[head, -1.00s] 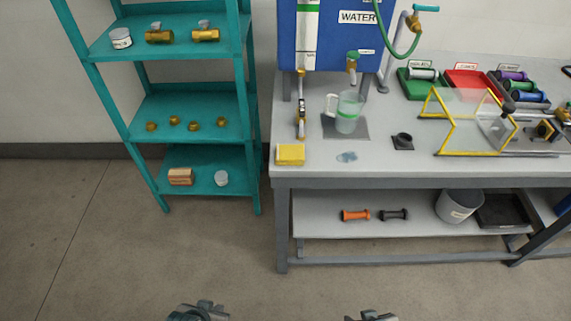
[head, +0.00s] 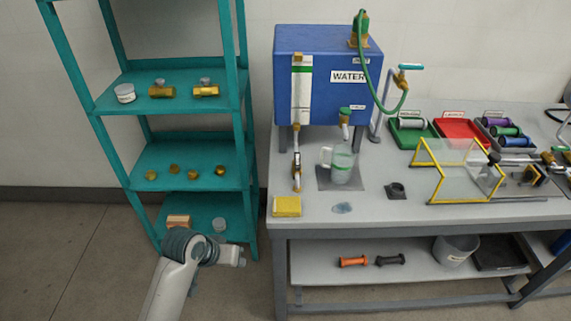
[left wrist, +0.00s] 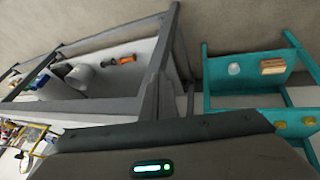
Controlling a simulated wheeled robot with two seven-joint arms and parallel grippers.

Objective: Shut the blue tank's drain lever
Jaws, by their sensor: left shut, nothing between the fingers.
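The blue tank (head: 310,75), labelled WATER, stands on legs at the back of the grey bench. A brass tap with a green handle (head: 345,110) comes out low on its front, above a clear jug (head: 341,165) holding greenish liquid. A small label sits beside the tap, too small to read. A thin vertical pipe with a metal fitting (head: 297,158) runs down below the tank's left side. My left gripper (head: 241,257) is shut and empty, in front of the teal shelf's bottom level, well apart from the tank. My right gripper is out of view.
The teal shelf (head: 245,150) stands left of the bench (head: 420,213). A yellow block (head: 286,207) lies at the bench's front left corner. A clear guard with a yellow frame (head: 437,190) stands to the right. The floor before the bench is clear.

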